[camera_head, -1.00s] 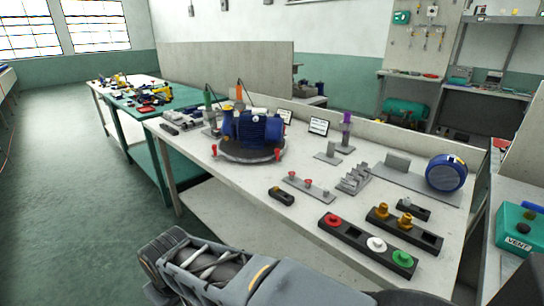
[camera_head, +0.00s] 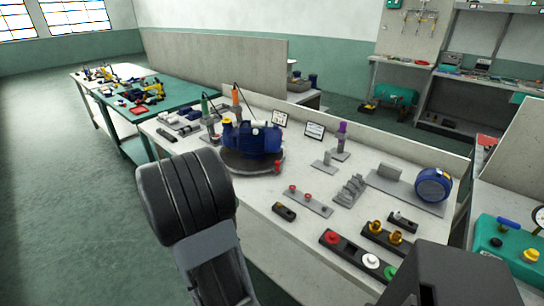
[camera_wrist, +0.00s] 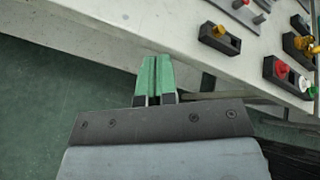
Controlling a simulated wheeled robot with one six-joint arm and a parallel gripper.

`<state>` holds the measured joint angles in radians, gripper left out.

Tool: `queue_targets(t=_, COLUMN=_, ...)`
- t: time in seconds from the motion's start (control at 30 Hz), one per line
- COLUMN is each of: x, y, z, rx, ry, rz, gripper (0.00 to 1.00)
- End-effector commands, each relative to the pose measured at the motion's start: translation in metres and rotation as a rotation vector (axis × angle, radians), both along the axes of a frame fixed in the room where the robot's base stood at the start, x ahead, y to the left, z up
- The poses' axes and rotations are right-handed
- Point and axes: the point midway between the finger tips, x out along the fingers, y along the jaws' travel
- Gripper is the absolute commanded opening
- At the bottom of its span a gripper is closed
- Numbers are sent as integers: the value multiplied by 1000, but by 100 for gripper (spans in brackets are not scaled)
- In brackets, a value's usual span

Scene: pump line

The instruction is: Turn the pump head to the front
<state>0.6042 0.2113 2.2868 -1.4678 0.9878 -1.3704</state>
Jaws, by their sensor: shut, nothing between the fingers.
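The blue pump head (camera_head: 262,141) sits on a round grey turntable (camera_head: 240,166) on the white bench, left of centre in the head view. A red peg (camera_head: 277,167) stands at the turntable's right front edge. My arm covers part of the turntable's left front. My gripper (camera_wrist: 155,62) has green fingertips, shut together and empty in the wrist view. It is at the bench's front edge, over the green floor, and apart from the pump, which that view does not show. The head view does not clearly show the fingers.
The bench (camera_head: 265,210) holds a red, white and green button strip (camera_head: 350,257), a strip with brass fittings (camera_head: 385,238), a small black block (camera_head: 284,211) and a stepped grey bracket (camera_head: 350,190). A blue round motor (camera_head: 433,185) stands at right.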

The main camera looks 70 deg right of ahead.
Motion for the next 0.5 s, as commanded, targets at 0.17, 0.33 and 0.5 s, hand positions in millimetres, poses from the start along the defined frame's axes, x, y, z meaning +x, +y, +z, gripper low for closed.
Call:
queue_targets(t=0.17, x=-14, y=-61, z=15, rx=2, ry=496, rz=267, gripper=0)
queue_targets(t=0.33, x=-20, y=-89, z=11, rx=14, ry=781, rz=428, gripper=0)
queue_targets(t=0.5, x=-23, y=-105, z=5, rx=18, ry=893, rz=492, gripper=0)
